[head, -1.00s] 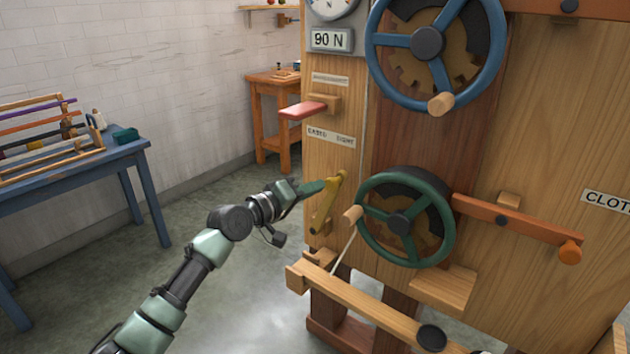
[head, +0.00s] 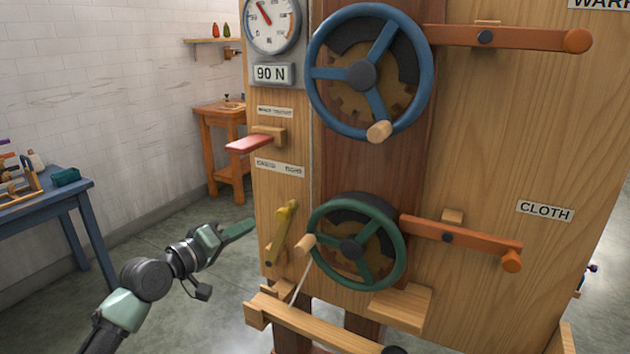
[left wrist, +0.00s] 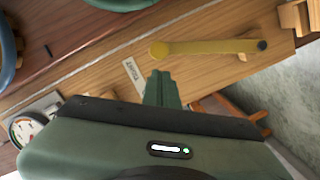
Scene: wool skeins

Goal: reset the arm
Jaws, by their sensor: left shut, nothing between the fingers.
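My left gripper (head: 238,229) is shut and empty, with its green fingers pointing right toward the wooden machine. It is apart from the yellow lever (head: 281,232), which stands tilted on the machine's left front edge. In the left wrist view the shut fingers (left wrist: 159,88) show below the yellow lever (left wrist: 205,47), with a gap between them. My right gripper is not in view.
The machine carries a blue handwheel (head: 369,72), a green handwheel (head: 357,241), a red paddle (head: 249,144), orange-brown arms and a dial (head: 271,22). A wooden beam (head: 310,325) juts out low in front. A blue table (head: 75,205) stands left; floor between is clear.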

